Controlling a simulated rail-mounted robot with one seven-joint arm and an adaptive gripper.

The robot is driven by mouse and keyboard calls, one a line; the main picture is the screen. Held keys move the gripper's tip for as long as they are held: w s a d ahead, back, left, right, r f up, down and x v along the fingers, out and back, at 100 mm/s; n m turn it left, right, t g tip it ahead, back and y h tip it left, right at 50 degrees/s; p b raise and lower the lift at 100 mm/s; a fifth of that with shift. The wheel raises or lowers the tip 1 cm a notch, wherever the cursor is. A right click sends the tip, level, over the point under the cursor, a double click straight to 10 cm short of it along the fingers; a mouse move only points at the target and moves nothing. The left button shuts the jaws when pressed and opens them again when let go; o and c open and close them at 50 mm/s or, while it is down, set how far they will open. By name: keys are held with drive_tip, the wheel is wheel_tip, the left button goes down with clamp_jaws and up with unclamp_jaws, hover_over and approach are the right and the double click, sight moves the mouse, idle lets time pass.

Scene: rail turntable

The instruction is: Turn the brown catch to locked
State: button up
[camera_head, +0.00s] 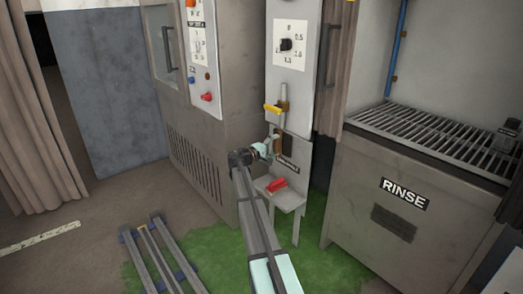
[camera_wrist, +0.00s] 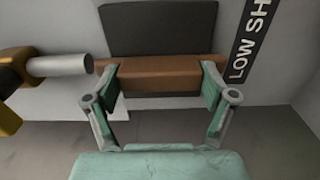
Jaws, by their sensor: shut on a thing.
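The brown catch (camera_wrist: 160,76) is a bar lying across a dark plate (camera_wrist: 158,27) in the wrist view. Its long side runs left to right there. My gripper (camera_wrist: 160,85) has a finger at each end of the bar and is shut on it. In the head view my gripper (camera_head: 268,148) reaches the lower part of the pale panel, and the brown catch (camera_head: 278,139) is mostly hidden behind it. The bar seems upright there, but this is small to see. No locked marking can be read.
A yellow handle (camera_head: 273,108) on a grey rod is just above the catch. A label (camera_head: 287,163) is below it. A red part (camera_head: 276,184) sits on a small ledge (camera_head: 287,198) lower down. The RINSE basin (camera_head: 350,190) stands at the right, and a curtain (camera_head: 338,75) hangs beside the panel.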

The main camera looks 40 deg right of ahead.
drive_tip(key=shift+w, duration=0.1)
idle(0.3)
drive_tip(key=o, duration=1.5)
drive_tip(key=shift+d, duration=0.15)
drive_tip(key=shift+o, duration=0.2)
drive_tip(key=s+a, duration=0.1)
drive_tip(key=a, duration=1.1)
